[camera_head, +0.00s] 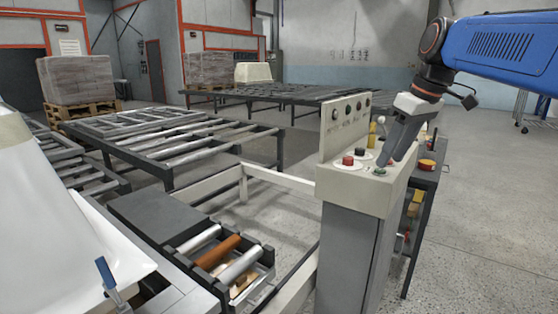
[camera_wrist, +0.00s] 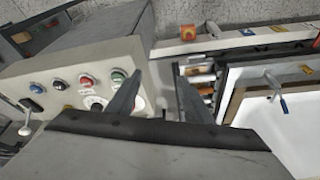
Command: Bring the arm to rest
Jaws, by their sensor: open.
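My gripper (camera_head: 385,162) hangs at the end of my blue arm at the right in the head view, tilted down over the control box (camera_head: 345,192). The control box shows there at the left (camera_wrist: 45,72), with the red button (camera_wrist: 86,81) and green button (camera_wrist: 118,76) beside the left finger.
A white tub shell (camera_head: 75,225) stands at the left, with a blue-handled clamp (camera_head: 106,275) at its edge. Roller conveyors (camera_head: 190,140) fill the middle. A dark stand with a red-and-yellow button (camera_head: 427,165) is right of the control box.

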